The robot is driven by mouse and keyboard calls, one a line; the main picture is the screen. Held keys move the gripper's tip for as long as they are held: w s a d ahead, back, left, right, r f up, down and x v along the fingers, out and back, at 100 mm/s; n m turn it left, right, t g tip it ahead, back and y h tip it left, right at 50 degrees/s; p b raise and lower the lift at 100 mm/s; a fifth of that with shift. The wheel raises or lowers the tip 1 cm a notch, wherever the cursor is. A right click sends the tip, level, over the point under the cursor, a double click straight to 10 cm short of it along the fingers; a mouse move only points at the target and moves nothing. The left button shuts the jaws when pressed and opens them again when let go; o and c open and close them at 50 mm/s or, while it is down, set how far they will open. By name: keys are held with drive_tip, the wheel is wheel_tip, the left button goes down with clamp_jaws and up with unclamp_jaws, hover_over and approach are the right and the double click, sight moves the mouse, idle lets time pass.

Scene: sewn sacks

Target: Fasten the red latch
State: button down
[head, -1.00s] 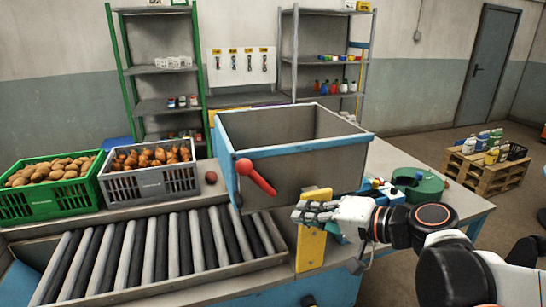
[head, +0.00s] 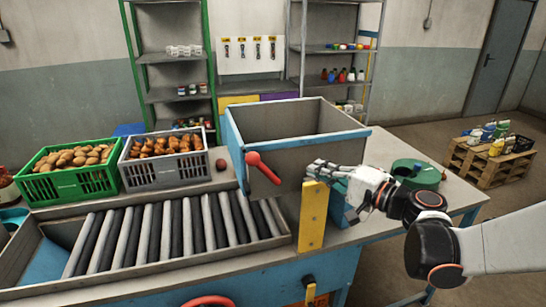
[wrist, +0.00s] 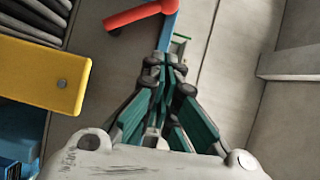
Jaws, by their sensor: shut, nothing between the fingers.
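The red latch (head: 262,167) is a lever with a round knob on the front of the grey bin with a blue rim (head: 300,146). It slants down to the right from its knob. In the wrist view the red latch (wrist: 140,14) shows at the top, beyond the fingertips. My gripper (head: 312,172) is shut and empty, to the right of the latch and apart from it, by the bin's front wall. In the wrist view my gripper (wrist: 168,62) has its fingertips together, close to a blue strip. Whether they touch it I cannot tell.
A yellow upright plate (head: 312,216) stands just below my gripper. A roller conveyor (head: 165,238) lies to the left, with a green crate (head: 68,184) and a grey crate (head: 163,174) behind it. A green round object (head: 416,174) sits on the table at right.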

sight(265, 170)
drive_tip(key=shift+a, duration=0.1)
drive_tip(key=s+a+b+x, duration=0.1)
drive_tip(key=s+a+x, duration=0.1)
drive_tip(key=x, duration=1)
drive_tip(key=shift+w+a, duration=0.2)
drive_tip(key=shift+a, duration=0.05)
drive_tip(key=shift+f, duration=0.1)
drive_tip(key=shift+a+n, duration=0.3)
